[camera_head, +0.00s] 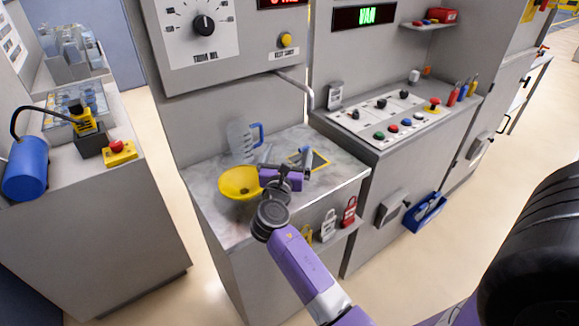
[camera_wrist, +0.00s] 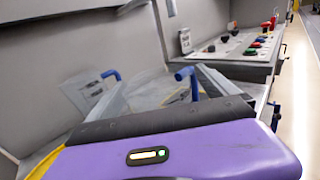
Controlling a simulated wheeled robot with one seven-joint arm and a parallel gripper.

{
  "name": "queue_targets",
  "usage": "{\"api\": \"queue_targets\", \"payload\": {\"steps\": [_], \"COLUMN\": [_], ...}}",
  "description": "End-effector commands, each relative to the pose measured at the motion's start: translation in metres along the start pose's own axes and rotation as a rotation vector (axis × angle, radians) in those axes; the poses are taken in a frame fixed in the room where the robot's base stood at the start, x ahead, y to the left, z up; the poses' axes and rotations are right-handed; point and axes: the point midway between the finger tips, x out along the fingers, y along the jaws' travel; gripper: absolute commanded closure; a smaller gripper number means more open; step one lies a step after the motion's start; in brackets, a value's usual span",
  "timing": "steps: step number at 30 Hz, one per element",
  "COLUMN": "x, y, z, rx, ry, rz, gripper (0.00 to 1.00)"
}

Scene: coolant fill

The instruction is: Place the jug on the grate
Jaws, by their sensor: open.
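The clear jug (camera_head: 240,143) with a blue handle stands upright at the back of the marble-look counter, behind the yellow bowl. It also shows in the wrist view (camera_wrist: 92,92), left of centre and partly behind the left finger. My gripper (camera_head: 285,158) is over the counter, in front and to the right of the jug, apart from it. A yellow-edged dark square (camera_head: 318,161), perhaps the grate, lies on the counter to the right, partly hidden by my gripper.
The yellow bowl (camera_head: 239,184) sits left of my gripper. A grey pipe (camera_head: 307,92) bends down above the counter's back. A button panel (camera_head: 385,117) adjoins on the right. Padlocks (camera_head: 328,224) are on a front ledge.

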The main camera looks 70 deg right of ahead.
Motion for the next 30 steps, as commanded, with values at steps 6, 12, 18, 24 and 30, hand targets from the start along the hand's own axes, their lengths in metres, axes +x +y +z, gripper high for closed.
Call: {"api": "queue_targets", "payload": {"steps": [6,12,18,24,30], "x": [0.001,0.001,0.001,0.001,0.001], "y": [0.0,0.0,0.0,0.0,0.0], "z": [0.0,0.0,0.0,0.001,0.013], "rx": [0.0,0.0,0.0,0.001,0.002], "ry": [0.0,0.0,0.0,0.0,-0.001], "rz": [0.0,0.0,0.0,0.0,-0.001], "gripper": [0.03,0.42,0.78,0.78,0.78]}}
